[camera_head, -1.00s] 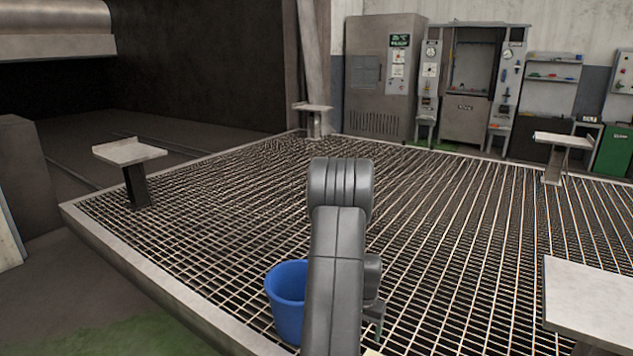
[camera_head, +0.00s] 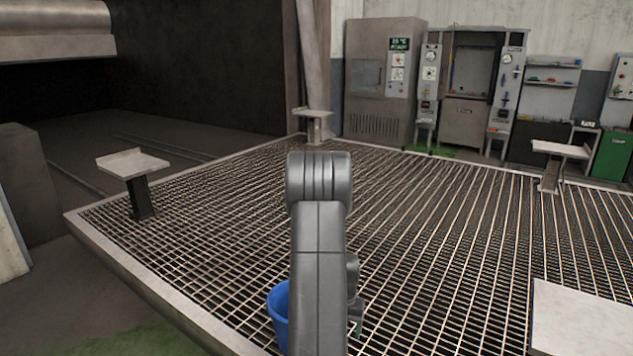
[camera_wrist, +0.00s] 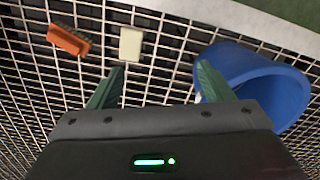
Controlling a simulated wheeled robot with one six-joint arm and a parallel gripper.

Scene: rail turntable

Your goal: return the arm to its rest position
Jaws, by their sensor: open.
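My arm rises in the middle of the head view, over the grating. My gripper (camera_wrist: 160,82) shows in the wrist view with its two green fingers spread wide and nothing between them. It points down at the grating (camera_wrist: 165,75). In the head view my arm hides most of the gripper; only a small green tip shows at its lower right.
A blue bucket (camera_head: 279,312) stands on the grating, partly behind my arm; it also shows beside the right finger in the wrist view (camera_wrist: 262,85). An orange brush (camera_wrist: 68,40) and a pale block (camera_wrist: 131,44) lie nearby. Small tables (camera_head: 133,164) (camera_head: 583,318) stand around.

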